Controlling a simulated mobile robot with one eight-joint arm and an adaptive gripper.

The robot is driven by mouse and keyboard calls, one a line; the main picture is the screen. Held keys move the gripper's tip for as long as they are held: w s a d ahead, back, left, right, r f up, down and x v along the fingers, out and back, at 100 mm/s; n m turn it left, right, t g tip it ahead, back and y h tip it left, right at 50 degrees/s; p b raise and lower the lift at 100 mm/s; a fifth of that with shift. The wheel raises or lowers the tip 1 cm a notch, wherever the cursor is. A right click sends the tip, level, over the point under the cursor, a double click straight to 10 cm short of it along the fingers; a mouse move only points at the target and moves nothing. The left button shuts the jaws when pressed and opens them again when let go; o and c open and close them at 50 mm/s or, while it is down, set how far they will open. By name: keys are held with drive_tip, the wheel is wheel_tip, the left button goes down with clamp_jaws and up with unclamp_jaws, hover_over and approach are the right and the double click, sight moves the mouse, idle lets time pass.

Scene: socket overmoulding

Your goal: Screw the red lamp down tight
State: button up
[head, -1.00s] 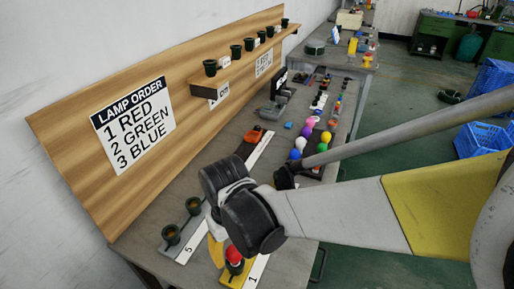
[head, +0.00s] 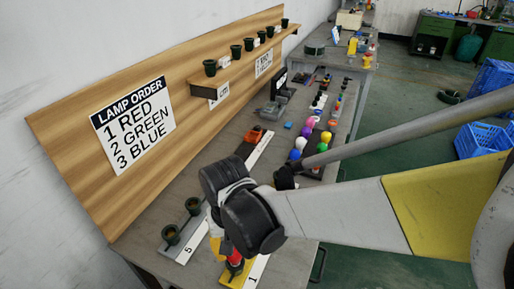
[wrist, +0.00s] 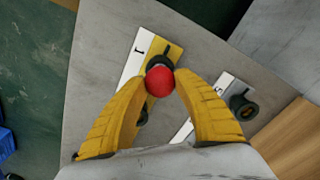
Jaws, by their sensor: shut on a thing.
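The red lamp (wrist: 160,82) is round and sits over a dark socket on the yellow end of the strip marked 1 (wrist: 134,56). My gripper (wrist: 163,77) is shut on the lamp, with one yellow finger on each side of it. In the head view the lamp (head: 236,261) shows low in the picture under my dark wrist, partly hidden. The socket beneath it is mostly covered, so I cannot tell how deep the lamp sits.
A strip marked 5 (head: 184,250) with dark, empty-looking sockets lies to the left. Coloured lamps (head: 300,148) stand in rows further back. A wooden board (head: 75,150) with the LAMP ORDER sign (head: 133,125) stands behind. The table's front edge is close.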

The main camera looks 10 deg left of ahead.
drive_tip(key=shift+m, duration=0.7)
drive_tip(key=o, duration=1)
wheel_tip(320, 180, up, 11)
drive_tip(key=d+m+t, duration=0.1)
drive_tip(key=d+t, duration=0.1)
drive_tip(key=d, duration=0.8)
drive_tip(key=d+r+m+t, duration=0.1)
drive_tip(key=d+t, duration=0.1)
drive_tip(key=d, duration=0.7)
drive_tip(key=w+d+r+t, duration=0.1)
drive_tip(key=d+t, duration=0.2)
drive_tip(key=d, duration=0.7)
drive_tip(key=shift+d+m, duration=0.35)
drive_tip(key=shift+m, duration=0.05)
